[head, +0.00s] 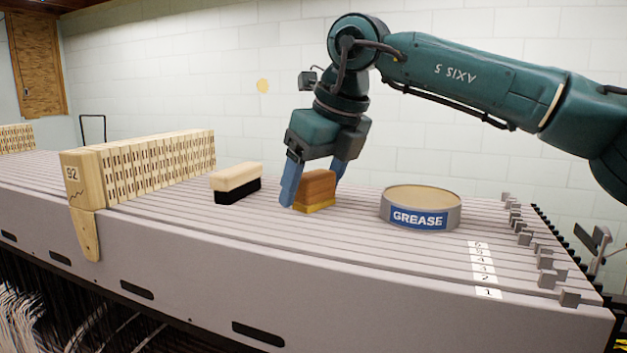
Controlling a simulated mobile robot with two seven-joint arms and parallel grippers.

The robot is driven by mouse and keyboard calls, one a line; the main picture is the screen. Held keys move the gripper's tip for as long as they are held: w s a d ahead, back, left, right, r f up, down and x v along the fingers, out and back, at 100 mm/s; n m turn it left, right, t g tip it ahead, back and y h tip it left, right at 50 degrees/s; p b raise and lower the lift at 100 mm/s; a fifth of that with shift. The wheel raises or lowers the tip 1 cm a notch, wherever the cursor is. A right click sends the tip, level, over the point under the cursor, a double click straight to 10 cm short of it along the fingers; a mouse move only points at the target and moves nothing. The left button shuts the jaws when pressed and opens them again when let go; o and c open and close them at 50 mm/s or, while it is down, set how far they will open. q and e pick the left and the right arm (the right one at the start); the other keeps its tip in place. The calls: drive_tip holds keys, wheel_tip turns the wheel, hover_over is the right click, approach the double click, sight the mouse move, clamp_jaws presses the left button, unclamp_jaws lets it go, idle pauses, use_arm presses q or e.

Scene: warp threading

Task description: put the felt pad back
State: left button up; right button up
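The felt pad appears to be the brown wooden block with a yellow underside (316,190), low on the grey slatted top of the machine. My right gripper (315,190) comes down over it with its blue fingers spread, one at each end of the block. The fingers look very close to the block, but I cannot tell whether they press on it. The block seems to rest on the slats; its exact contact is hard to see. My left gripper is out of view.
A grease tin (420,208) stands to the right of the block. A brush with a pale wooden back and black bristles (237,184) lies to its left. Farther left is a long slotted wooden reed marked 92 (83,181). Numbered slats with small grey tabs (569,299) line the right end.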

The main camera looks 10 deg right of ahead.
drive_tip(key=shift+o, duration=0.4)
drive_tip(key=shift+r, duration=0.2)
drive_tip(key=v, duration=1.2)
drive_tip(key=shift+a, duration=0.1)
